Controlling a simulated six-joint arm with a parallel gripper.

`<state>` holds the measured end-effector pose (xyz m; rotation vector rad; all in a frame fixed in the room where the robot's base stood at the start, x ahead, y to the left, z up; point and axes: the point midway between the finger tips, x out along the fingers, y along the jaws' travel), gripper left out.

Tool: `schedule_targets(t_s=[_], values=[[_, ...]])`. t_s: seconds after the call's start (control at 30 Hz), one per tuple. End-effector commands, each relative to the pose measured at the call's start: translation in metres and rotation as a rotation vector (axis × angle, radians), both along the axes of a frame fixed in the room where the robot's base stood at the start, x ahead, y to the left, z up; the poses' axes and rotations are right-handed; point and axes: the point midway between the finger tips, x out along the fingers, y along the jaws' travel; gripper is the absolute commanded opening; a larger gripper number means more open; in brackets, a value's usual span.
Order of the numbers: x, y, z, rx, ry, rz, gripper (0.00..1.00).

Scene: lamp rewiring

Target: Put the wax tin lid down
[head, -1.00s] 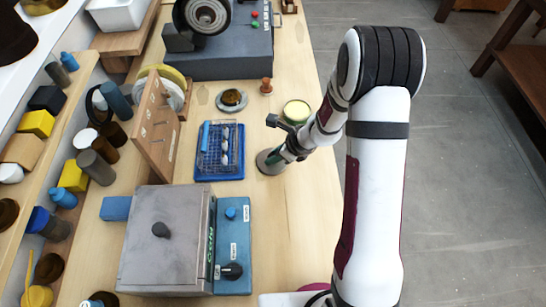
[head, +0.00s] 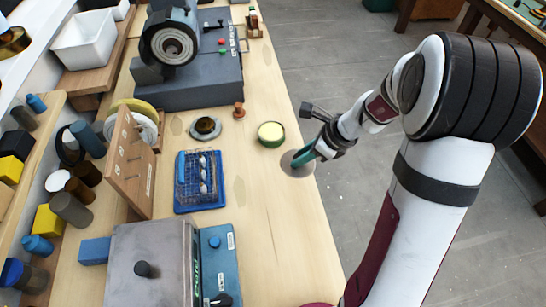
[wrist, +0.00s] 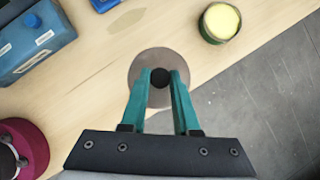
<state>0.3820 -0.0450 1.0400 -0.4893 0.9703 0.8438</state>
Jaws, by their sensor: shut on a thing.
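The wax tin lid is a round grey-brown disc (head: 290,168) with a black knob. It also shows in the wrist view (wrist: 145,62), flat side up. My gripper (wrist: 159,82) has its teal fingers shut on the lid's knob. In the head view my gripper (head: 302,158) holds the lid at the right edge of the bench. I cannot tell whether the lid hangs above the wood or touches it. The green wax tin (head: 271,133) stands open with pale yellow wax, up and left of the lid and apart from it. It also shows in the wrist view (wrist: 222,22).
A blue tray (head: 222,203) with a wire basket lies left of the lid. A grey box (head: 150,240) with a blue control unit (head: 219,262) stands nearer. A wooden peg (head: 239,110) and a dark round dish (head: 205,128) lie farther back. Bare bench wood (head: 265,215) lies between.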

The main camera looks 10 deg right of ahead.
Motion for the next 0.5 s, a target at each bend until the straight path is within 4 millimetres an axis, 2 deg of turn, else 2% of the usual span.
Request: schedule_targets(t_s=[0.17,0.3,0.4,0.5], values=[[0.066,-0.03,-0.002,0.0,-0.002,-0.181,0.0],[0.136,-0.057,-0.003,-0.002,-0.005,-0.396,0.0],[0.178,-0.072,-0.002,-0.004,-0.004,-0.548,0.0],[0.206,-0.082,0.0,-0.005,-0.003,-0.659,0.0]])
